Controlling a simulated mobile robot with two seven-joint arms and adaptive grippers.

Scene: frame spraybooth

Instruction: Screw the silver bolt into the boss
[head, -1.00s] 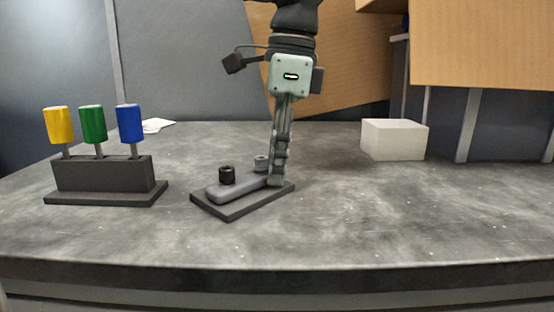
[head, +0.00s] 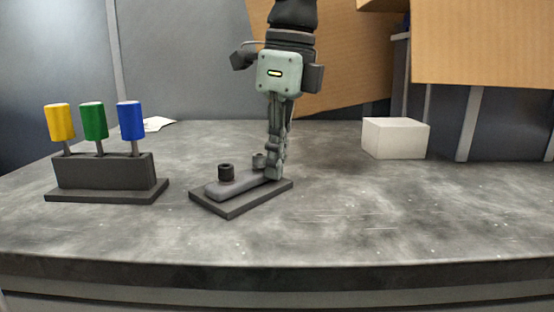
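A dark base plate (head: 236,208) lies on the table and carries a lighter grey bar (head: 222,189). A black knurled bolt head (head: 226,172) stands upright at the bar's near left end. A small grey bolt head (head: 259,160), likely the silver bolt, shows just left of my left gripper's fingers, near the bar's far right end. My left gripper (head: 275,174) points straight down with its fingertips at that end. The fingers are seen nearly edge-on and partly cover the bolt, so I cannot tell whether they grip it. The boss is not clearly visible. My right gripper is out of view.
A dark stand (head: 105,172) with yellow (head: 59,122), green (head: 94,121) and blue (head: 131,121) handled tools is at the left. A white block (head: 396,138) sits at the back right. Cardboard (head: 480,45) hangs behind it. The front right of the table is clear.

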